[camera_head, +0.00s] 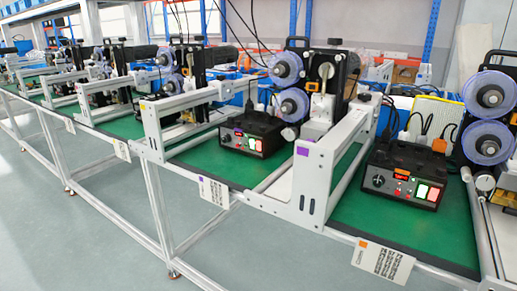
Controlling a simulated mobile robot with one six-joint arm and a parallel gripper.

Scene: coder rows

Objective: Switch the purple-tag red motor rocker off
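The black control box (268,125) on the middle green mat has a knob at its left, small red lights and a pair of lit rockers at its right end. Its red rocker (252,143) is small here, and its switch position cannot be told. A white card with a purple mark (215,191) hangs at the front edge below this box. A purple tag (303,151) sits on the white frame post just to the right of the box. My gripper is not in view.
A second black box (408,163) with red and green rockers stands to the right, above an orange-marked card (383,261). White frames (316,184) separate the stations and rise beside the boxes. Coder machines with blue reels (287,69) stand behind. The grey floor (75,225) at left front is clear.

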